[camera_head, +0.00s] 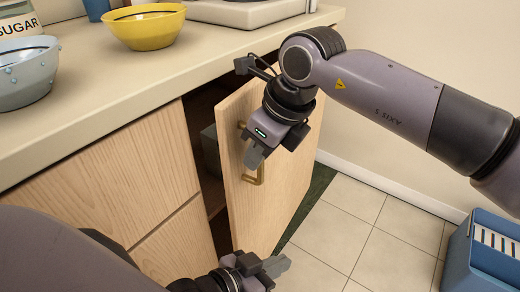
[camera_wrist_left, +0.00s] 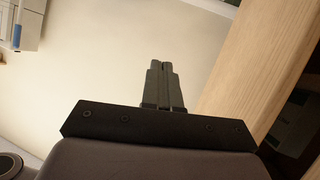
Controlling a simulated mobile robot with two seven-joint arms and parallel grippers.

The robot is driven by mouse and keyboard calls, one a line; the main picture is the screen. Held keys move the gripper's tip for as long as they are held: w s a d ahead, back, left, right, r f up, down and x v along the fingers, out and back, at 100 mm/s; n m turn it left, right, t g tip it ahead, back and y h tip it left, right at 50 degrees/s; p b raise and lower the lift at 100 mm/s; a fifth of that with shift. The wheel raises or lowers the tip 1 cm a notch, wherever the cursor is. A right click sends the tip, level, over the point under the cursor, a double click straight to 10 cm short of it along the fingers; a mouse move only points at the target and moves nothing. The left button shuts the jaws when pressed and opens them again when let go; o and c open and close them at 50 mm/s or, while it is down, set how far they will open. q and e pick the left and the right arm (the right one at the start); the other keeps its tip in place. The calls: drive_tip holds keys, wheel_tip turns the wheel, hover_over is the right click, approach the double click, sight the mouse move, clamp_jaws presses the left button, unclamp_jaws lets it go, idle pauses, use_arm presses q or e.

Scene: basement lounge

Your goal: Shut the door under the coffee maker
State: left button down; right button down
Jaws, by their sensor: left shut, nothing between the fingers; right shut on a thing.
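The light wood cabinet door (camera_head: 285,190) stands ajar below the counter, with a dark opening at its left. Its brass handle (camera_head: 258,178) is on the front face. My right gripper (camera_head: 254,157) is shut on the handle, its fingers hiding part of it. My left gripper (camera_head: 277,266) is shut and empty, low in front of the door's bottom. In the left wrist view its closed fingers (camera_wrist_left: 163,68) point up, beside a slanted wood panel (camera_wrist_left: 262,65). A light appliance base (camera_head: 250,10) sits on the counter above, cut off by the frame, possibly the coffee maker.
The counter (camera_head: 110,75) holds a yellow bowl (camera_head: 146,27), a pale blue bowl (camera_head: 27,72) and a sugar jar (camera_head: 17,17). A grey box (camera_head: 210,150) shows inside the cabinet. A blue bin (camera_head: 485,255) stands at lower right. The tiled floor (camera_head: 365,235) between is clear.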

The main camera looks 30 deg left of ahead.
drive_tip(key=c, duration=1.1)
unclamp_jaws()
drive_tip(key=shift+w+r, duration=0.2)
drive_tip(key=shift+s+f, duration=0.1)
drive_tip(key=shift+d+r, duration=0.15)
drive_tip(key=shift+r, duration=0.3)
use_arm(q)
drive_tip(key=shift+s+a+r+y+p, duration=0.1)
drive_tip(key=shift+a+y+p, duration=0.1)
drive_tip(key=shift+a+p, duration=0.2)
drive_tip(key=shift+s+a+r+y+p, duration=0.1)
drive_tip(key=shift+a+y+p, duration=0.1)
drive_tip(key=shift+a+p, duration=0.2)
use_arm(e)
drive_tip(key=v, duration=0.6)
drive_tip(key=shift+d+r, duration=0.1)
drive_tip(key=shift+r, duration=0.05)
